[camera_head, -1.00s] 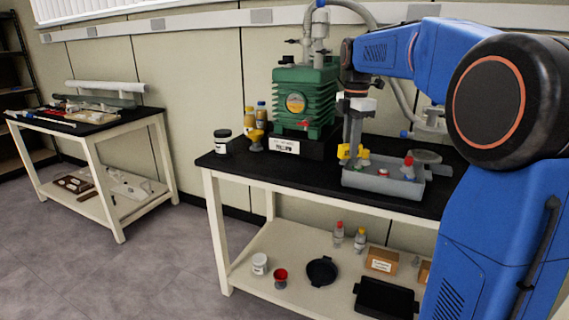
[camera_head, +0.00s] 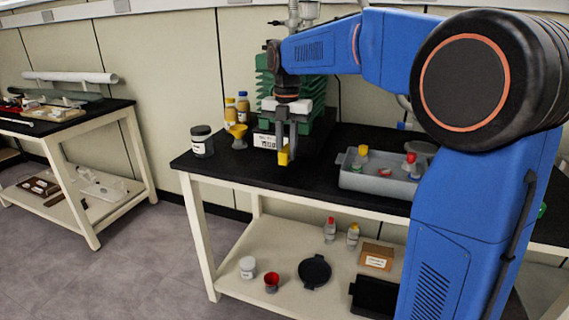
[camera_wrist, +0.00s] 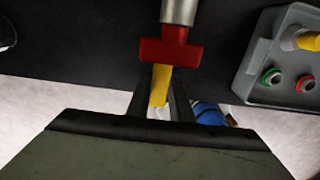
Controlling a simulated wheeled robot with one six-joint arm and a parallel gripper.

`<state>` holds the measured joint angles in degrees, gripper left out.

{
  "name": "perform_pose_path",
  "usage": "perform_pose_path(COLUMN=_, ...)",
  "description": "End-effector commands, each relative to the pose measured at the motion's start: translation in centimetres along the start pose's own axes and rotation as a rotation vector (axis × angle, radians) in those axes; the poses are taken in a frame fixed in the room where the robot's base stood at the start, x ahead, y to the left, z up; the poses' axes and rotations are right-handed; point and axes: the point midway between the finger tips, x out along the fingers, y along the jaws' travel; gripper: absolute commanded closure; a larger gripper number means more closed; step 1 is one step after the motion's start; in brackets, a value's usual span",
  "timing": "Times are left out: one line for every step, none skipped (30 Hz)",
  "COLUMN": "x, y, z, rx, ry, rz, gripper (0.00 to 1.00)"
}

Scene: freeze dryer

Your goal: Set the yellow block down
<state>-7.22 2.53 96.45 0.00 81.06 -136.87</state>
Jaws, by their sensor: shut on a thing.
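My gripper (camera_head: 284,150) is shut on the yellow block (camera_head: 283,158), which sticks out below the fingertips. In the head view they are over the black tabletop (camera_head: 235,168), left of the grey tray. I cannot tell whether the block touches the tabletop. The wrist view shows the yellow block (camera_wrist: 160,86) between the two dark fingers of my gripper (camera_wrist: 162,92). A red fitting on a grey cylinder (camera_wrist: 170,48) covers or adjoins the block's far end there; whether they touch is unclear.
The grey tray (camera_head: 372,180) with small bottles stands to the right. The front left tabletop is clear.

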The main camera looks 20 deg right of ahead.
Motion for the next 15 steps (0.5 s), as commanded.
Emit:
perform_pose_path(x=0.5, y=0.0, z=0.0, rx=0.0, ry=0.0, rz=0.0, gripper=1.0)
perform_pose_path(x=0.6, y=0.0, z=0.0, rx=0.001, ry=0.0, rz=0.0, gripper=1.0)
perform_pose_path(x=0.8, y=0.0, z=0.0, rx=0.001, ry=0.0, rz=0.0, gripper=1.0)
perform_pose_path(x=0.9, y=0.0, z=0.0, rx=0.001, ry=0.0, rz=0.0, gripper=1.0)
perform_pose_path(x=1.1, y=0.0, z=0.0, rx=0.001, ry=0.0, rz=0.0, gripper=1.0)
perform_pose_path(x=1.4, y=0.0, z=0.0, rx=0.001, ry=0.0, rz=0.0, gripper=1.0)
perform_pose_path(x=1.7, y=0.0, z=0.0, rx=0.001, ry=0.0, rz=0.0, gripper=1.0)
perform_pose_path(x=2.0, y=0.0, z=0.0, rx=0.001, ry=0.001, rz=-0.001, gripper=1.0)
perform_pose_path(x=2.5, y=0.0, z=0.0, rx=0.001, ry=0.001, rz=-0.001, gripper=1.0)
perform_pose_path(x=2.9, y=0.0, z=0.0, rx=0.001, ry=0.001, rz=-0.001, gripper=1.0)
perform_pose_path(x=3.4, y=0.0, z=0.0, rx=0.001, ry=0.001, rz=-0.001, gripper=1.0)
perform_pose_path(x=3.9, y=0.0, z=0.0, rx=0.001, ry=0.001, rz=-0.001, gripper=1.0)
perform_pose_path(x=4.2, y=0.0, z=0.0, rx=0.001, ry=0.001, rz=-0.001, gripper=1.0)
perform_pose_path(x=4.4, y=0.0, z=0.0, rx=0.002, ry=0.001, rz=-0.001, gripper=1.0)
perform_pose_path(x=4.6, y=0.0, z=0.0, rx=0.002, ry=0.0, rz=0.0, gripper=1.0)
